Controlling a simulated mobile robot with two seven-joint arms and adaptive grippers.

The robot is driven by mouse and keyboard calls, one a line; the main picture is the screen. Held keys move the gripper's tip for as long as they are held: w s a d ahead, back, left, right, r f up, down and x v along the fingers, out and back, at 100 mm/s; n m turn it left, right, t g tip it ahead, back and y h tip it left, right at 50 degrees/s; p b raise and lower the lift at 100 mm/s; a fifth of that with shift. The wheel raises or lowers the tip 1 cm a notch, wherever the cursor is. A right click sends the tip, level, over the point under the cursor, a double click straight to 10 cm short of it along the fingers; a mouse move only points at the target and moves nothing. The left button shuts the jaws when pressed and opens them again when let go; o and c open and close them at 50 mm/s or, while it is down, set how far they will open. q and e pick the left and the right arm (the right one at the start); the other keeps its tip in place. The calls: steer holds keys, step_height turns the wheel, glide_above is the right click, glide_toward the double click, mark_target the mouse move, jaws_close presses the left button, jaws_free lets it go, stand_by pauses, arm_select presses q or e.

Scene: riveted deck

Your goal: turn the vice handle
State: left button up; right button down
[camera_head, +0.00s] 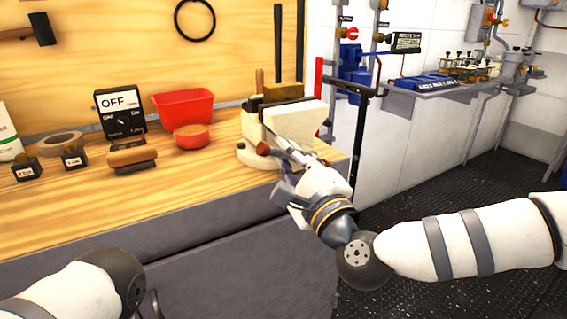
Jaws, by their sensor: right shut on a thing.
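The cream-coloured vice (296,119) is mounted at the right end of the wooden workbench, with its jaw block facing me. Its handle (264,148) shows a brown rounded end at the lower front of the vice. My right gripper (284,163) is at the front of the vice, shut on the handle; its fingers and wrist hide most of the bar. My left arm shows only at the bottom left corner, and its gripper is out of the picture.
On the workbench (204,172) stand a red bin (184,107), a red bowl (191,136), a black meter reading OFF (120,113), a brush (132,157) and a tape roll (55,144). A black frame (360,125) stands right of the vice. Dark riveted floor (430,165) is open at right.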

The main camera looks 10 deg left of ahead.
steer(key=shift+w+d+r+m+h, duration=0.1)
steer(key=shift+d+r+m+h, duration=0.1)
steer(key=shift+m, duration=0.35)
steer(key=shift+d+r+m+h, duration=0.1)
steer(key=shift+m+h, duration=0.1)
steer(key=shift+m, duration=0.35)
steer(key=c, duration=1.7)
jaws_free()
steer(key=shift+o, duration=0.3)
steer(key=shift+d+r, duration=0.15)
steer(key=shift+d, duration=0.05)
steer(key=shift+a, duration=0.1)
